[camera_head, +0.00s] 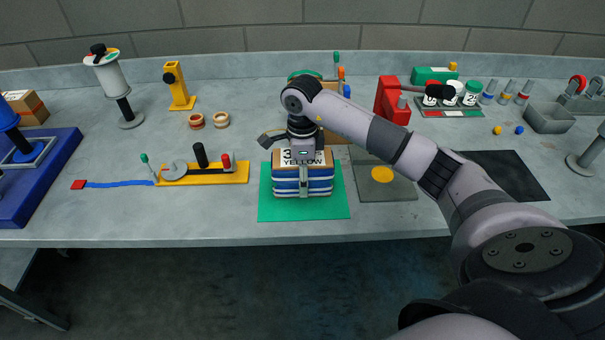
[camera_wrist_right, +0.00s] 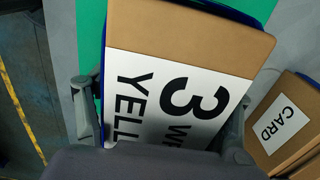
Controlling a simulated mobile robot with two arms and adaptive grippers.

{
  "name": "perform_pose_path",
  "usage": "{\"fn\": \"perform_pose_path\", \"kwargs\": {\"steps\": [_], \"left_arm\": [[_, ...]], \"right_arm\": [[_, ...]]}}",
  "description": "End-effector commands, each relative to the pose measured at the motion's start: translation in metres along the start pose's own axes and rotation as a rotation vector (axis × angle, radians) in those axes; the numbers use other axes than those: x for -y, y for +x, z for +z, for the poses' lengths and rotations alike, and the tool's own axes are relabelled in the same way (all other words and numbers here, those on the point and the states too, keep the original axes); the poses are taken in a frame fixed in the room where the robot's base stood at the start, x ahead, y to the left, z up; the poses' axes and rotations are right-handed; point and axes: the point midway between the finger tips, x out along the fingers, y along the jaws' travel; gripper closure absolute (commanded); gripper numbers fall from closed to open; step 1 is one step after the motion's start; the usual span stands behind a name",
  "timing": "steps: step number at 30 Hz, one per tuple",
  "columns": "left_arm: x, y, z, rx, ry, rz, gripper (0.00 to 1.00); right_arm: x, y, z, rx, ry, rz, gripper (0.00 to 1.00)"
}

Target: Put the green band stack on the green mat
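A stack (camera_head: 290,185) of blue and white layers sits on the green mat (camera_head: 330,208). Its brown top carries a white label reading "3" and "YELLOW"; the label also shows in the right wrist view (camera_wrist_right: 185,95). I see no green band on its visible sides. My right gripper (camera_head: 303,172) is over the stack from above, one finger down its front face. In the right wrist view the fingers (camera_wrist_right: 160,125) stand on opposite sides of the stack, close against it; whether they press on it is unclear. My left gripper is not in view.
A brown box marked "CARD" (camera_wrist_right: 280,125) stands close behind the stack. A grey translucent plate with a yellow disc (camera_head: 382,174) lies right of the mat, and a yellow tool holder (camera_head: 235,174) lies left. A black mat (camera_head: 508,176) is farther right.

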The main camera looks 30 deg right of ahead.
Motion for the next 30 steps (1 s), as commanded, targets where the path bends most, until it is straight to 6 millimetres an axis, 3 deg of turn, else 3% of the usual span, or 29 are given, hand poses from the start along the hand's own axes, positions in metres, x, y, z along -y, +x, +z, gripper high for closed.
{"fn": "perform_pose_path", "kwargs": {"steps": [5,17,20,30], "left_arm": [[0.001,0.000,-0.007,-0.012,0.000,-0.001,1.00],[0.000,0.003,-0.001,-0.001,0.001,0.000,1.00],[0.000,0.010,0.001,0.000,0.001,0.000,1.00],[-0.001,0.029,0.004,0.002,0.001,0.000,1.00]], "right_arm": [[0.000,-0.001,0.000,0.001,0.000,0.000,0.12],[0.001,-0.007,0.001,0.004,0.000,-0.003,0.12],[0.002,-0.020,0.001,0.005,0.001,-0.007,0.12],[0.001,-0.094,0.001,0.004,0.001,-0.006,0.12]]}}
